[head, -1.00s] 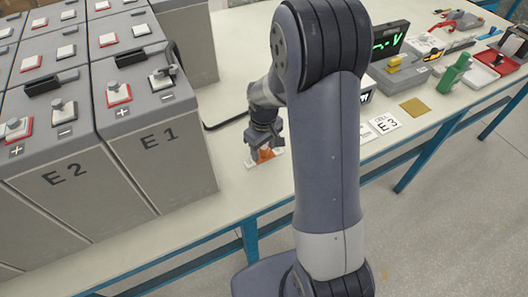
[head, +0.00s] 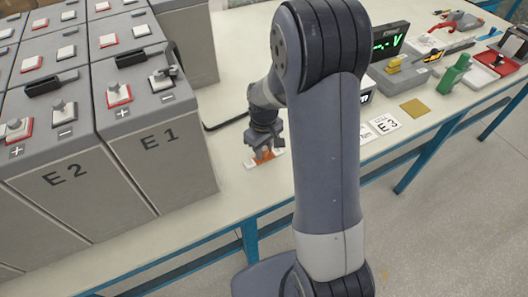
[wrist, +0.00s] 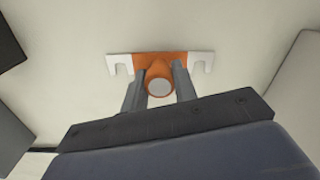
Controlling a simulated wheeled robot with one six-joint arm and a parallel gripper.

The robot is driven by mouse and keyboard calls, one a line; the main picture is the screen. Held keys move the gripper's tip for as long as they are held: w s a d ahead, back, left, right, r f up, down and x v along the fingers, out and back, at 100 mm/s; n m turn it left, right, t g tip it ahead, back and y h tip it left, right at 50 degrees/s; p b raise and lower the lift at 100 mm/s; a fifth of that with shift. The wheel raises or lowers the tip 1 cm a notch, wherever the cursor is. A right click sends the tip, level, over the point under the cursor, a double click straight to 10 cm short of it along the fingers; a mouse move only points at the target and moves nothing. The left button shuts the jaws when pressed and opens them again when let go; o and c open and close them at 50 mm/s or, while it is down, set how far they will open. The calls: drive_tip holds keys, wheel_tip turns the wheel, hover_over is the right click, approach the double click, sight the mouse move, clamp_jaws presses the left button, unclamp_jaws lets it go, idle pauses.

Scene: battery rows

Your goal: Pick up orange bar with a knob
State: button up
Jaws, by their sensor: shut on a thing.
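The orange bar (wrist: 178,58) has white, notched, fork-like ends and an orange knob with a pale round top (wrist: 160,88) in its middle. In the wrist view it lies across the upper middle of the picture. My gripper (wrist: 160,82) has one finger on each side of the knob and is shut on it. In the head view the orange bar (head: 268,156) shows under my gripper (head: 262,150) at the table, right of the E1 battery. I cannot tell whether the bar touches the table or is slightly above it.
The grey battery E1 (head: 165,160) stands close on the left, with E2 (head: 60,185) beyond it. White label cards (head: 385,123), a yellow-brown plate (head: 413,108) and a green object (head: 456,70) lie right of my arm. The table top (head: 235,190) around the bar is clear.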

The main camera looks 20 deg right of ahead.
sight(264, 148)
drive_tip(key=shift+r, duration=0.15)
wheel_tip(264, 148, up, 10)
drive_tip(key=shift+f, duration=0.1)
idle(4.1)
